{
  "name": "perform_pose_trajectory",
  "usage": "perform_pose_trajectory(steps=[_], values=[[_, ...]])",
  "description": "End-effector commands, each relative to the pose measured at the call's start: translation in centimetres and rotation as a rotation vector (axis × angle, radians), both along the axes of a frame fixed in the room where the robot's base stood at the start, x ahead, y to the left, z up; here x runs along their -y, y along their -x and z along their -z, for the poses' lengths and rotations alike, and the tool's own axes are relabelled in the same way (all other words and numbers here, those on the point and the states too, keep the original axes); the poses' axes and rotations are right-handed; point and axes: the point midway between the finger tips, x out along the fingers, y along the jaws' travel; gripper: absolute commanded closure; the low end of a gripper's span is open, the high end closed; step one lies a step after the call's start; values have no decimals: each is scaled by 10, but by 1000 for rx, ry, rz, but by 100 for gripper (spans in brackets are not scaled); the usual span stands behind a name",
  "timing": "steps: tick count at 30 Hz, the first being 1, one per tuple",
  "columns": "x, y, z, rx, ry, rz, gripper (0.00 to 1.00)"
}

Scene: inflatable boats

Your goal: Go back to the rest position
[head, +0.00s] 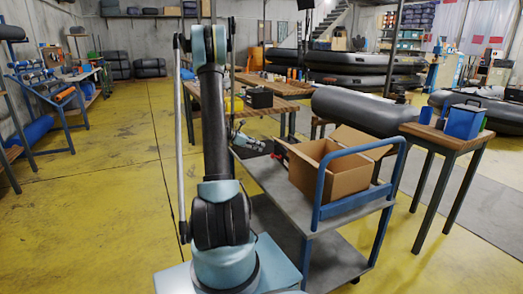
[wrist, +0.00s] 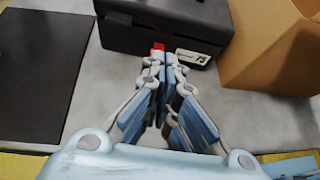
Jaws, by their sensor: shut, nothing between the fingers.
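In the wrist view the fingers of my gripper (wrist: 165,62) come together, shut and empty. I cannot tell whether the tips touch the case.
An open cardboard box (head: 325,175) stands on the grey cart (head: 270,178) with a blue handle (head: 360,150). The box also shows in the wrist view (wrist: 270,50). A wooden table (head: 445,140) with blue containers is at right. Yellow floor at left is clear.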

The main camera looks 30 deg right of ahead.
Motion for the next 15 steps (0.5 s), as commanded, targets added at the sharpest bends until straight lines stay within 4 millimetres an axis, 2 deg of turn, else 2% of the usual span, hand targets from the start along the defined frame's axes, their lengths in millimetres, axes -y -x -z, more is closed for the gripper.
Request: perform_pose_trajectory(steps=[6, 15], values=[[-13, -2, -5, -1, 0, 0, 100], [-14, -2, -5, 0, 0, 0, 100]])
